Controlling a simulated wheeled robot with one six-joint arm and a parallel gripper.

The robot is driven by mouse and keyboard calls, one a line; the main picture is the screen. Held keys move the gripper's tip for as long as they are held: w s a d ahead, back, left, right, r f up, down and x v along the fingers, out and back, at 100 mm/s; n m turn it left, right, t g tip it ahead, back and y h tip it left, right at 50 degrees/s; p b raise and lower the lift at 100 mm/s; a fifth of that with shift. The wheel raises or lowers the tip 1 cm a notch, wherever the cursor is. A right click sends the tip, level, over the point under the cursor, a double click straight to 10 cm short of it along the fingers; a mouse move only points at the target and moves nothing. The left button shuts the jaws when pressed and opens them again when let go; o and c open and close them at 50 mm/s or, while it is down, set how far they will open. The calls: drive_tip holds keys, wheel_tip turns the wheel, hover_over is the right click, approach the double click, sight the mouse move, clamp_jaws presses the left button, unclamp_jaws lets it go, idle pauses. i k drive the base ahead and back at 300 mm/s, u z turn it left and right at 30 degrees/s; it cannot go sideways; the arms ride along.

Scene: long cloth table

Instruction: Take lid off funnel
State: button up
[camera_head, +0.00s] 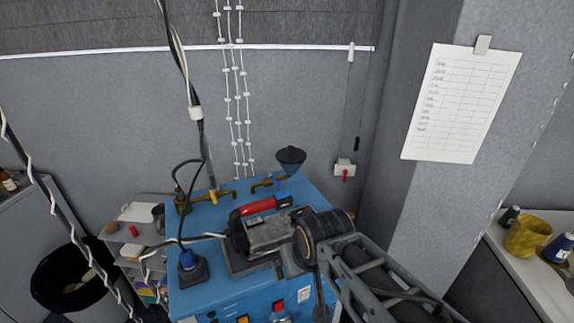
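A dark grey funnel (290,160) stands at the back right corner of the blue machine, above a brass fitting. Its wide top looks dark and closed over, but I cannot make out the lid's edge from the funnel. My arm reaches in from the lower right over the front of the machine. My gripper (318,228) is at the arm's dark round end, in front of the funnel and apart from it. Its fingers cannot be told apart from the machine parts behind, so I cannot see if it is open or shut. Nothing is seen touching the funnel.
The blue machine (217,222) carries a red handle (258,206), a metal motor-like body (268,233), brass taps (212,196) and hanging cables. A black bin (75,275) stands left. A white counter (528,268) with a yellow pot (527,237) is right. Space above the funnel is clear.

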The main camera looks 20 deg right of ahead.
sight(289, 155)
drive_tip(key=z, duration=0.4)
drive_tip(key=k, duration=0.5)
drive_tip(key=z, duration=0.65)
drive_tip(key=i, duration=0.9)
drive_tip(key=u, duration=0.95)
